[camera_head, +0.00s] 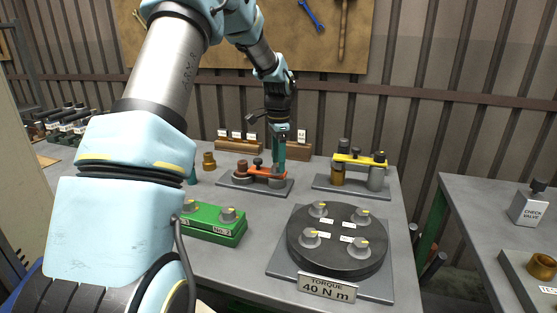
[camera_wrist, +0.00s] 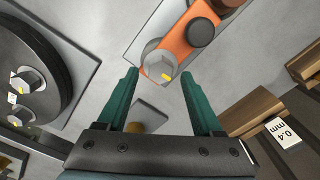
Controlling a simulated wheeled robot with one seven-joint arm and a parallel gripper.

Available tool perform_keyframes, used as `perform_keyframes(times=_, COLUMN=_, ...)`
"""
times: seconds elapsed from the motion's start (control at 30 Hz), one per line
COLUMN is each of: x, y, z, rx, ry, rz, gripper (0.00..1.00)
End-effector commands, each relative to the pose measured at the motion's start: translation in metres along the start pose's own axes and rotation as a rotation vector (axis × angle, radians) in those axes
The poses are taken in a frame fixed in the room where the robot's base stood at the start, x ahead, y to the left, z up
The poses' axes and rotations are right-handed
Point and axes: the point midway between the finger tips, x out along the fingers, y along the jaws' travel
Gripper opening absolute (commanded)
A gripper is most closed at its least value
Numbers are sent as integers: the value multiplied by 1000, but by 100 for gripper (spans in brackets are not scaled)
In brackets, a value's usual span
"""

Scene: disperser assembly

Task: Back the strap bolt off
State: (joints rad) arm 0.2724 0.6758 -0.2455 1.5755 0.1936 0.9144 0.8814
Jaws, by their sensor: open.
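The orange strap (camera_head: 262,171) lies across a small fixture on a grey plate, with a dark knob near its middle. In the wrist view the orange strap (camera_wrist: 185,40) carries a silver hex bolt (camera_wrist: 161,66) with a yellow mark at its near end. My gripper (camera_wrist: 159,74) is open and empty, its two teal fingers on either side of the bolt in that view. I cannot tell how far the fingertips are above the bolt head. In the head view my gripper (camera_head: 279,166) points down at the strap's right end, partly hiding it.
A yellow-strapped fixture (camera_head: 359,159) stands to the right. A black disc (camera_head: 337,255) with several bolts and a 40 N m torque sign (camera_head: 326,289) sit in front. A green block (camera_head: 212,224) lies front left. Labelled wooden blocks (camera_head: 297,150) stand behind.

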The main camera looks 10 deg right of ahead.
Motion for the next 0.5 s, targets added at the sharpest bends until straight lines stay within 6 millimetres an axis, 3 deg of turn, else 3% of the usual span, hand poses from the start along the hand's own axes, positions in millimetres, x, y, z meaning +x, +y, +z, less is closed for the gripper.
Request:
perform_keyframes(times=0.37, x=8, y=0, z=0, rx=0, ry=0, rz=0, gripper=68)
perform_keyframes(times=0.5, x=7, y=0, z=0, rx=-1, ry=0, rz=0, gripper=54)
